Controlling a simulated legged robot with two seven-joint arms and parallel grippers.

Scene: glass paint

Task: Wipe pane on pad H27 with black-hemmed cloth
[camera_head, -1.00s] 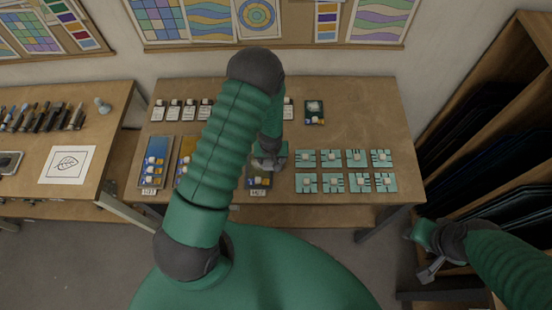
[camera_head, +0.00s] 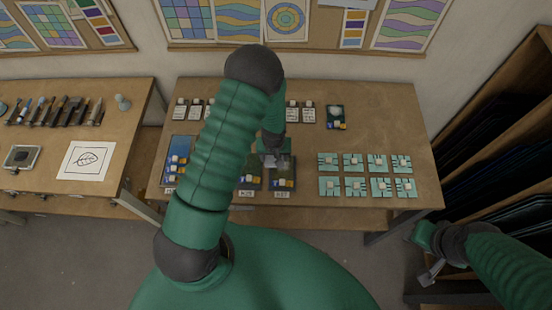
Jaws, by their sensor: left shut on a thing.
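My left gripper (camera_head: 274,159) is above the far part of pad H27 (camera_head: 282,188), shut on a small greyish thing that looks like a cloth. Its hem is too small to make out. The pad is dark, with small blue, yellow and white things on it and a label at its front edge. The pane is not clear to see, and the gripper hides the pad's far part. I cannot tell whether the cloth touches the pad. My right gripper (camera_head: 428,272) hangs low at the right, away from the table; its jaws are unclear.
The wooden table (camera_head: 385,110) holds another labelled pad (camera_head: 248,183), a blue pad (camera_head: 180,145), several white-labelled bottles (camera_head: 308,113), a dark green tray (camera_head: 335,118) and several teal tiles (camera_head: 378,162). A dark rack (camera_head: 490,150) stands at right, a tool bench (camera_head: 125,145) at left.

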